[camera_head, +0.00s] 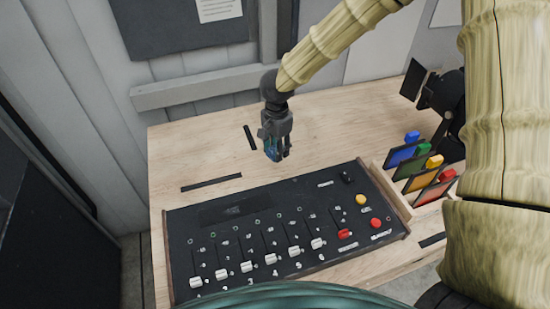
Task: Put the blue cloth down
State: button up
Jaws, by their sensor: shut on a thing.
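My gripper (280,155) is shut on the blue cloth (272,150) and points downward. It appears to be above the wooden table top (215,150), just behind the black control panel. Only a small, dark blue part of the cloth shows between and beside the fingers; the rest is hidden by them. I cannot tell whether the cloth touches the table.
A black control panel (225,232) with several sliders covers the table's front. Coloured cards in a wooden rack (398,197) and a black lamp-like object (449,95) stand at the right. Short black strips (211,183) lie on the table. The back left is mostly clear.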

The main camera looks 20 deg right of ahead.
aim_at(276, 168)
jog(key=shift+w+f, duration=0.2)
jog(key=shift+f, duration=0.8)
jog(key=shift+s+f+p, duration=0.1)
jog(key=shift+f+p, duration=0.25)
jog(key=shift+f, duration=0.15)
notch_tip(276, 168, down, 3)
jog(key=shift+f+p, duration=0.15)
jog(key=shift+p, duration=0.3)
jog(key=o, duration=1)
jog(key=shift+f, duration=0.15)
notch_tip(276, 168, up, 12)
jog(key=b, duration=0.2)
jog(key=shift+b, duration=0.4)
